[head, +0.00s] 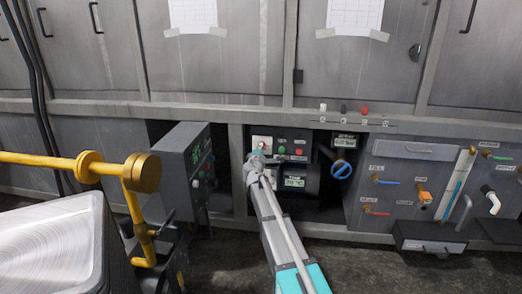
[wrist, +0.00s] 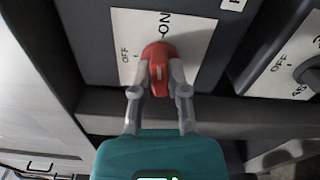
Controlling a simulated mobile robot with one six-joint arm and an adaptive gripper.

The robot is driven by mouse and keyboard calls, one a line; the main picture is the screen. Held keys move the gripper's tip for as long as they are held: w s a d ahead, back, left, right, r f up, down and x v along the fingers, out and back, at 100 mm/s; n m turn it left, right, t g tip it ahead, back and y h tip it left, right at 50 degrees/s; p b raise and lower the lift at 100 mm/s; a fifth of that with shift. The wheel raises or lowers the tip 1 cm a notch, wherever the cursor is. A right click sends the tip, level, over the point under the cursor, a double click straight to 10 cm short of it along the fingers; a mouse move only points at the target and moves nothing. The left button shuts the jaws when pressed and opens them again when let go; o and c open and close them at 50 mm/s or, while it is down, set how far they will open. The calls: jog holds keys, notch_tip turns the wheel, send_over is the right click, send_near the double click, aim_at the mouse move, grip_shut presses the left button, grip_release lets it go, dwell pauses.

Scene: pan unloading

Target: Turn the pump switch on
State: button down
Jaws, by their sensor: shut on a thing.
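The red switch knob (wrist: 158,66) sits on a white plate (wrist: 190,45) marked ON at the top and OFF at the left in the wrist view. My gripper (wrist: 160,78) is shut on the knob, one grey finger on each side. The knob's ridge runs roughly up and down in the picture, with its upper end toward the ON mark; its sides are partly hidden by the fingers.
A black knob (wrist: 311,72) on another white plate is at the right. A blue handwheel (head: 341,169) and several valves are to the right. A yellow pipe (head: 60,161) crosses the left foreground.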

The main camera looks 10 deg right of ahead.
jog(key=shift+m, duration=1)
jog(key=c, duration=0.6)
grip_release()
jog(key=shift+c, duration=0.2)
jog(key=v, duration=1.2)
